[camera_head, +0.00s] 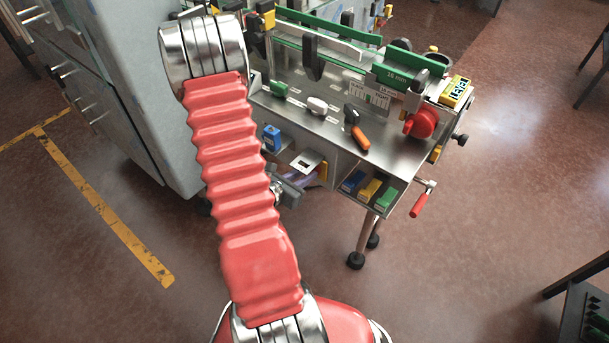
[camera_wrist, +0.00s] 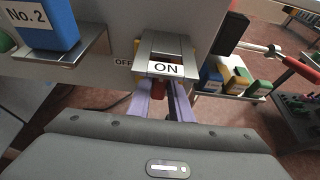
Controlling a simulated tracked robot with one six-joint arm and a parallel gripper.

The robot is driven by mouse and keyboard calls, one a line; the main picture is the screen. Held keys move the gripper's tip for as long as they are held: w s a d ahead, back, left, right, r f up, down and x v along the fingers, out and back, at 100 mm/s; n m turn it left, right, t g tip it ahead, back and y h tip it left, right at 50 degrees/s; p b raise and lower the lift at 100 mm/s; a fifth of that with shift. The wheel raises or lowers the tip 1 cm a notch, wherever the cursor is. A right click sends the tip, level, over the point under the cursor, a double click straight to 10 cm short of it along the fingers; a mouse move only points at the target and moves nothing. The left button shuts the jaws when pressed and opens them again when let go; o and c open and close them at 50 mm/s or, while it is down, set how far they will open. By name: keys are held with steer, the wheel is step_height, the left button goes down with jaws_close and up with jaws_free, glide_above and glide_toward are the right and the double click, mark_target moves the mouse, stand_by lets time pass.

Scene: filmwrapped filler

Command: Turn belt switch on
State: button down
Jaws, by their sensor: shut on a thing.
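A small red switch part (camera_wrist: 158,90) shows just below the "ON" label. My gripper (camera_wrist: 161,97) has its lavender fingers on both sides of this red part and is shut on it. The head view shows my gripper (camera_head: 302,178) below the guard plate (camera_head: 306,161); the red part is hidden there.
A blue "No.2" box (camera_wrist: 47,24) sits on a small shelf left of the switch. Blue, yellow and green boxes (camera_head: 369,189) stand in a tray at the right. A red crank handle (camera_head: 419,204) sticks out beyond it. A grey cabinet (camera_head: 150,90) stands left of my arm.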

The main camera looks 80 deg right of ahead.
steer(key=shift+w, duration=0.2)
steer(key=c, duration=1.9)
jaws_free()
steer(key=shift+o, duration=1.6)
steer(key=shift+s, duration=0.1)
steer(key=shift+s, duration=0.1)
